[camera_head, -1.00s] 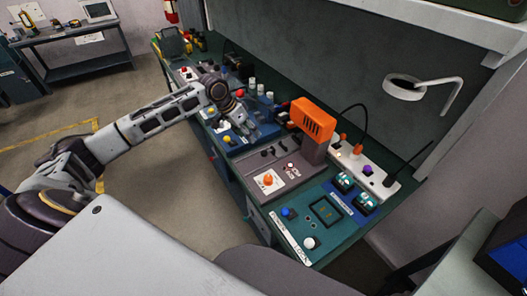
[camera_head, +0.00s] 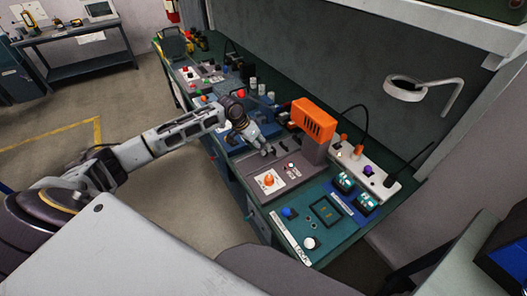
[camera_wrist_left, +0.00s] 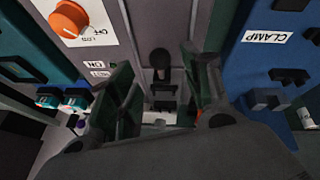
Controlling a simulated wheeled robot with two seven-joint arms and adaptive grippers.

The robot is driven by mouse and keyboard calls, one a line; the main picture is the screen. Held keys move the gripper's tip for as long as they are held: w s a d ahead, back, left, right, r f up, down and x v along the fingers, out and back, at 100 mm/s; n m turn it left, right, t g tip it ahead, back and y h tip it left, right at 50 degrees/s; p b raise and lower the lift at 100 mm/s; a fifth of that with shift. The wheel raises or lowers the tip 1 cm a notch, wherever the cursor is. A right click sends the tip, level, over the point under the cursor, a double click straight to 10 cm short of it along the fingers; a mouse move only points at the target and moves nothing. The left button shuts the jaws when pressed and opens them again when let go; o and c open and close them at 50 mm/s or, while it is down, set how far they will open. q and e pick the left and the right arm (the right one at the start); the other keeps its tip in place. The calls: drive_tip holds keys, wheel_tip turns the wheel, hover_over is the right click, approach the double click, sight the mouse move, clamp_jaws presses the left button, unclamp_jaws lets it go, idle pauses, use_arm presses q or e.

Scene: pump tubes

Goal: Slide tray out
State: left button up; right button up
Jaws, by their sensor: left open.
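The grey machine base (camera_head: 258,191) stands on the bench with an orange-topped column (camera_head: 314,120) at its back. My left gripper (camera_head: 266,150) is over the far left part of this base. In the left wrist view, my left gripper (camera_wrist_left: 158,80) is open with its two dark fingers apart. A dark round-ended knob (camera_wrist_left: 160,60) shows between the fingers, over a grey strip (camera_wrist_left: 158,20). I cannot tell for sure which part is the tray. The gripper partly hides this area in the head view.
An orange dial (camera_wrist_left: 68,19) sits left of the fingers in the wrist view, and a blue block (camera_wrist_left: 262,65) marked CLAMP sits right. A green control panel (camera_head: 350,222) is at the bench's near end. A white lamp (camera_head: 405,90) hangs over the bench. The floor (camera_head: 170,200) beside is clear.

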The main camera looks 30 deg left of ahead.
use_arm(q)
drive_tip(key=shift+x, duration=2.55)
clamp_jaws()
